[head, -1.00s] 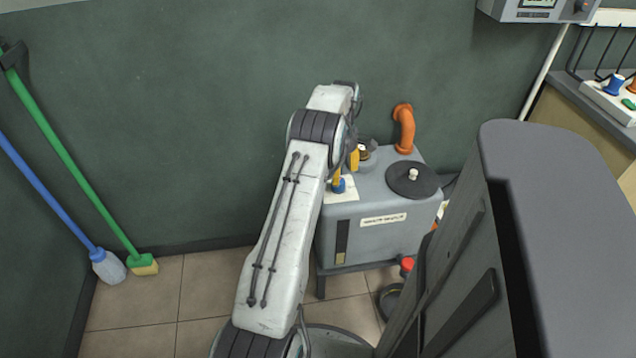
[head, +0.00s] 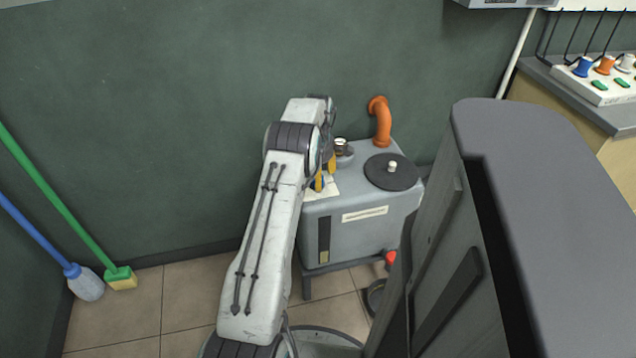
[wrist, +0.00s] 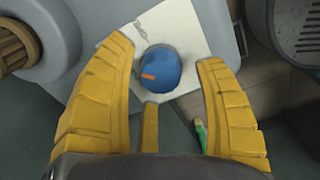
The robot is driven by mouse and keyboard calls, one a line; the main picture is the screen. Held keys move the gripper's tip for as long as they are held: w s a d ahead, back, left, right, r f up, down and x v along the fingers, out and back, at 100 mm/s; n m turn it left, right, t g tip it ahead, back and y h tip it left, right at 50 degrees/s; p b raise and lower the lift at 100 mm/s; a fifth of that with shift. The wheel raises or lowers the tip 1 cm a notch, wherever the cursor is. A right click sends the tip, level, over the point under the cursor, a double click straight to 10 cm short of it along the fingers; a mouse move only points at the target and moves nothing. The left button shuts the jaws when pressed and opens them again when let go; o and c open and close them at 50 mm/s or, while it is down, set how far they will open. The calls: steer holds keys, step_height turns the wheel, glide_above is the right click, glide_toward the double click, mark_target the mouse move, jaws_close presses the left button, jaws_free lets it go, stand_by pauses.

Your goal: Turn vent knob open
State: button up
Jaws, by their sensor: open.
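The blue knob (wrist: 161,70) with an orange mark sits on a pale plate (wrist: 185,25) on the grey tank. The mark points left in the wrist view. My gripper (wrist: 163,58) is open, its yellow fingers on either side of the knob with a visible gap at each side. Whether the fingertips are level with the knob in depth I cannot tell. In the head view, my gripper (head: 325,172) is at the tank's left top corner and hides most of the knob.
The grey tank (head: 375,228) carries a black round lid (head: 378,178), an orange bent pipe (head: 381,122) and a cap (head: 341,147) close behind my gripper. A ribbed brown part (wrist: 18,45) shows at the wrist view's left. A green wall stands behind. Brooms (head: 105,278) lean at left.

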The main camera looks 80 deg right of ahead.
steer(key=shift+f, duration=0.8)
steer(key=shift+c, duration=0.2)
steer(key=c, duration=1.2)
steer(key=shift+o, duration=0.2)
